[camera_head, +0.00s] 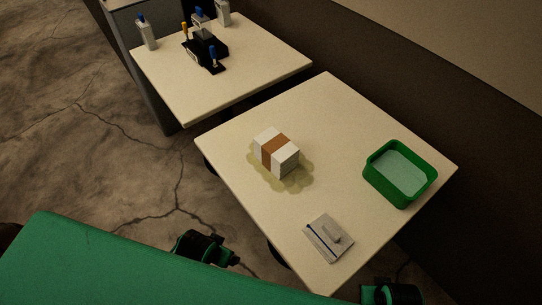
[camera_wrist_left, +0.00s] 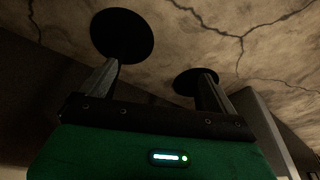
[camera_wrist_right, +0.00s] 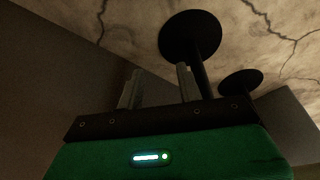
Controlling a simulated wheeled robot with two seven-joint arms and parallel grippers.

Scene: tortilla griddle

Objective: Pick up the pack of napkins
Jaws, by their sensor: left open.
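The pack of napkins (camera_head: 276,153) is a white block with a brown band. It lies on a pale greenish, wavy-edged patch (camera_head: 283,183) near the middle of the nearer table (camera_head: 330,115). My left gripper (camera_head: 232,259) is low in front of the table's near left edge, apart from the pack. In the left wrist view its two fingers (camera_wrist_left: 158,80) are spread with nothing between them. My right gripper is at the bottom edge of the head view, right of the table's near corner. In the right wrist view its fingers (camera_wrist_right: 158,80) are apart and empty.
A green bin (camera_head: 371,181) with a pale inside stands on the table's right side. A grey-white flat item with a blue stripe (camera_head: 321,245) lies near the front corner. A second table (camera_head: 265,75) behind holds bottles and a black caddy (camera_head: 213,48).

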